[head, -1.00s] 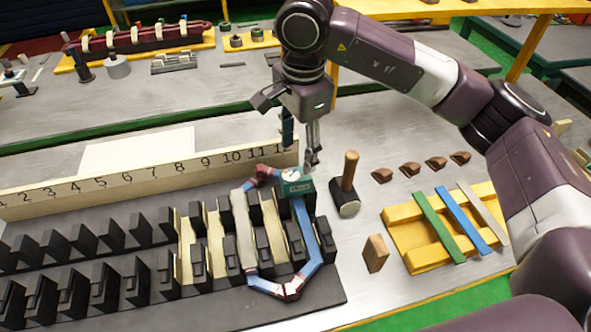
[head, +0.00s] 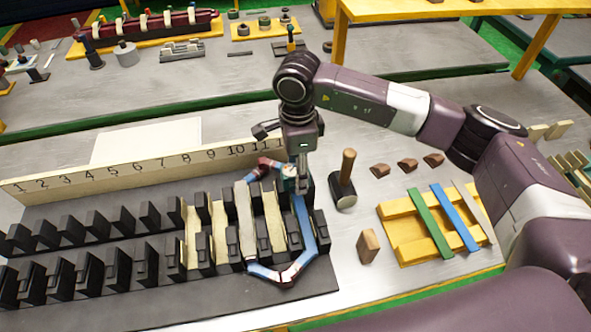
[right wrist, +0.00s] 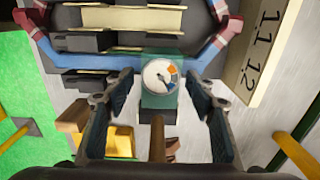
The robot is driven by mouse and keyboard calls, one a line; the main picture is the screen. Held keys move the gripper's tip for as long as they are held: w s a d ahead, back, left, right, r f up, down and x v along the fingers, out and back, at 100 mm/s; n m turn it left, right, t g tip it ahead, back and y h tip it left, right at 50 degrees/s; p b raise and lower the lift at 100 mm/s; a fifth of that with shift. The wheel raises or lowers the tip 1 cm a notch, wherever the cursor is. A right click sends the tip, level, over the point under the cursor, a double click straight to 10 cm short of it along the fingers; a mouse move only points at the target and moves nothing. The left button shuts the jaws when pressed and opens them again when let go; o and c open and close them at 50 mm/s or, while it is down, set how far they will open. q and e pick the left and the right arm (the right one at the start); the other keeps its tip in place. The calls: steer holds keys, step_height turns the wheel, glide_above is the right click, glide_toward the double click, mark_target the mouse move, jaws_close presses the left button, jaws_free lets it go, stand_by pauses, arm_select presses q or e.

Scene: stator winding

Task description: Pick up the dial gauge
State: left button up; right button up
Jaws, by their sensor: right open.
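The dial gauge (right wrist: 160,78) has a round white face with coloured marks on a teal body. In the right wrist view it sits between the two fingers of my open right gripper (right wrist: 160,108), with a gap visible on each side. In the head view my right gripper (head: 300,182) points down over the gauge (head: 288,172), hiding much of it. The gauge is at the upper right of the blue and red coil (head: 305,222), near the end of the slotted black stator (head: 100,305). My left gripper is not in view.
A wooden-handled hammer (head: 346,178) stands just right of the gauge. A numbered ruler board (head: 140,172) runs behind the stator. A yellow rack (head: 400,235) with coloured strips, a wooden block (head: 368,246) and several brown wedges (head: 407,164) lie to the right.

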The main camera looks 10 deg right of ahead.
steer(key=shift+f, duration=0.1)
steer(key=shift+c, duration=0.5)
steer(key=c, duration=1.1)
steer(key=shift+c, duration=0.2)
steer(key=shift+w+r+b, duration=0.1)
steer(key=shift+r+b, duration=0.25)
steer(key=shift+r, duration=0.3)
step_height(320, 180, up, 24)
steer(key=shift+f, duration=0.1)
